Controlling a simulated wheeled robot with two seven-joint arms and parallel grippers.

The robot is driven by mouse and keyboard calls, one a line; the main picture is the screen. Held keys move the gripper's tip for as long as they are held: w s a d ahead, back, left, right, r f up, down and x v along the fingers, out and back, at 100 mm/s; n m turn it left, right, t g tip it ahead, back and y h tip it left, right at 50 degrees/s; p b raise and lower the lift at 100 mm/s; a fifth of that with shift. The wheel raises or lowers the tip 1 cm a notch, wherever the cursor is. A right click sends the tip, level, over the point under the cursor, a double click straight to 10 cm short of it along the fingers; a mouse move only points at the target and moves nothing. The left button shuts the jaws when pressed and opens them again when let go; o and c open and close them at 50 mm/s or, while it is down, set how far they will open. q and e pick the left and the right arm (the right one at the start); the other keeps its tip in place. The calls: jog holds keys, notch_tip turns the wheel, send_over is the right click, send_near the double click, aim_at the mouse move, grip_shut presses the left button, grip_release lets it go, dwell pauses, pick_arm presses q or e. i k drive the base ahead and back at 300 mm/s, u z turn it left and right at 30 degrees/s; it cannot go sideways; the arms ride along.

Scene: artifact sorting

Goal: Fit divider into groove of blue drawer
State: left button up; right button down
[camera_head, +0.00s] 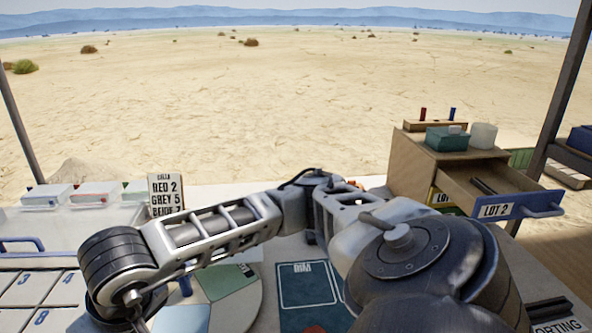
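The blue-fronted drawer (515,205), labelled LOT 2, is pulled out of the wooden cabinet (455,165) on the right. Dark narrow strips (483,186) show inside it; I cannot tell whether one is the divider or a groove. No divider can be made out for certain elsewhere. One of my arms crosses the middle of the view, its links covering much of the table. Neither gripper's fingertips can be seen, so what they hold is hidden.
A teal box (447,139), a white cup (483,135) and a peg rack (436,125) stand on the cabinet. A dark blue mat (306,290) lies on the table. Lidded boxes (98,194), a sign (166,194) and a numbered tray (20,290) are at left.

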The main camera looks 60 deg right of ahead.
aim_at(490, 190)
jog(key=u, duration=0.1)
jog(key=k, duration=1.35)
jog(key=z, duration=1.4)
